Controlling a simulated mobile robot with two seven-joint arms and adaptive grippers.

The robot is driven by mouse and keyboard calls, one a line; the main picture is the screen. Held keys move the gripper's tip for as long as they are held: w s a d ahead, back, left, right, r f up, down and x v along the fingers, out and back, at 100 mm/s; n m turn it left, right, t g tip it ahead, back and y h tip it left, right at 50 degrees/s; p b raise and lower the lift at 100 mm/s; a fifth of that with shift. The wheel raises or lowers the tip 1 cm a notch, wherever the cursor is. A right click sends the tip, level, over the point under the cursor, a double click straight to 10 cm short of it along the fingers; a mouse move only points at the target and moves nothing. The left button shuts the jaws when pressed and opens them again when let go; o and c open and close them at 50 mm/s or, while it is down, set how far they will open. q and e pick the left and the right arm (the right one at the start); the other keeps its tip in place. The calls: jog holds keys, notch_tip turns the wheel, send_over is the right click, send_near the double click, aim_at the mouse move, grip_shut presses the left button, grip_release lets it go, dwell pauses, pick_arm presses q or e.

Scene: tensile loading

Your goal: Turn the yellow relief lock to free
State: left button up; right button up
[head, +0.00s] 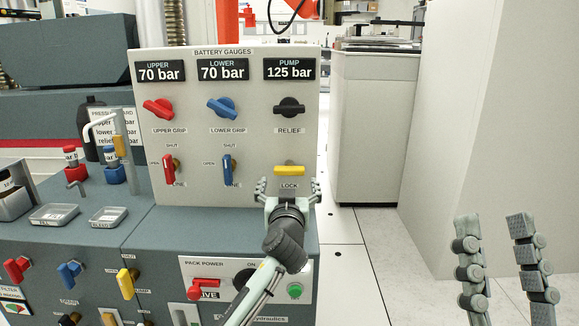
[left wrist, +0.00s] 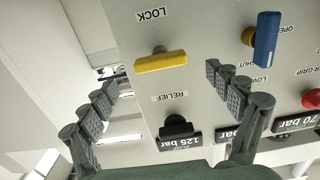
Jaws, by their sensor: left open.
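The yellow relief lock (head: 289,171) is a bar handle lying level on the grey panel, above the LOCK label and below the black relief knob (head: 289,107). The left wrist view shows the panel upside down, with the yellow lock (left wrist: 160,62) also lying level. My left gripper (head: 288,186) is open just in front of and slightly below the lock. In the wrist view its fingers (left wrist: 164,85) are spread wide either side of the lock, with no contact visible. My right gripper (head: 494,221) is open and empty at lower right, away from the panel.
The red grip valve (head: 168,167) and blue valve (head: 228,170) sit left of the lock on the grey panel (head: 200,197). Below is a box with a red drive switch (head: 204,287) and green button (head: 295,291). Open floor lies right of the panel.

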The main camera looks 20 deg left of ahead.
aim_at(289, 173)
pick_arm(q)
jog(key=shift+b+x, duration=0.4)
jog(key=shift+x, duration=3.15)
jog(key=c, duration=1.2)
